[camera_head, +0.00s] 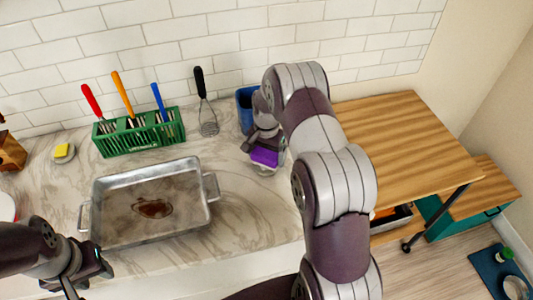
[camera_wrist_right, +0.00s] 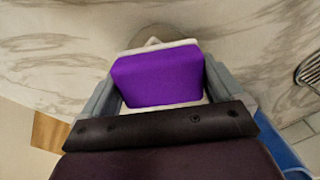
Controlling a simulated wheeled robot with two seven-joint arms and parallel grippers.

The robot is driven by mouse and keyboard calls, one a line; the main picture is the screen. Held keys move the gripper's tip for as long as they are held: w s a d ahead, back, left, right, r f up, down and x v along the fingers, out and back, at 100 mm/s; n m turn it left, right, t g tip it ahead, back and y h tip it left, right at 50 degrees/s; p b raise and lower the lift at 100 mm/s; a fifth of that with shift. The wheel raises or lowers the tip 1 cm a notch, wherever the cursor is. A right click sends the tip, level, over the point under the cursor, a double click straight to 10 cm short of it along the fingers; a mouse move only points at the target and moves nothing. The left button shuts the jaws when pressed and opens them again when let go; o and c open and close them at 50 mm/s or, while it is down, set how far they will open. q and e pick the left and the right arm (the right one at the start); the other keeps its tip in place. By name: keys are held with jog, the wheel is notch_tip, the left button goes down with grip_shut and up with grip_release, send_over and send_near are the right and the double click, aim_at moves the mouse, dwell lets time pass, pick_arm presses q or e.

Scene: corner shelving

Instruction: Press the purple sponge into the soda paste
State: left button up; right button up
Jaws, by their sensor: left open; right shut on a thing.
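The purple sponge (camera_head: 265,156) is in my right gripper (camera_head: 258,146), low over the counter right of the metal pan. In the right wrist view the sponge (camera_wrist_right: 158,78) sits between the two grey fingers, with a pale layer along its edges. A small roundish dish (camera_head: 265,171) shows partly under the sponge. The sponge hides most of it, so I cannot see any soda paste or tell whether the sponge touches it. My left gripper (camera_head: 88,275) is open and empty at the lower left, near the pan's front left corner.
A metal roasting pan (camera_head: 107,193) with a brown stain stands on the marble counter. A blue container (camera_head: 244,108) stands close behind my right gripper.

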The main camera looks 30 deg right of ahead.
aim_at(266, 152)
jog(key=shift+s, duration=0.1)
notch_tip(266, 152, up, 7)
jog(key=p, duration=0.5)
dwell(0.5)
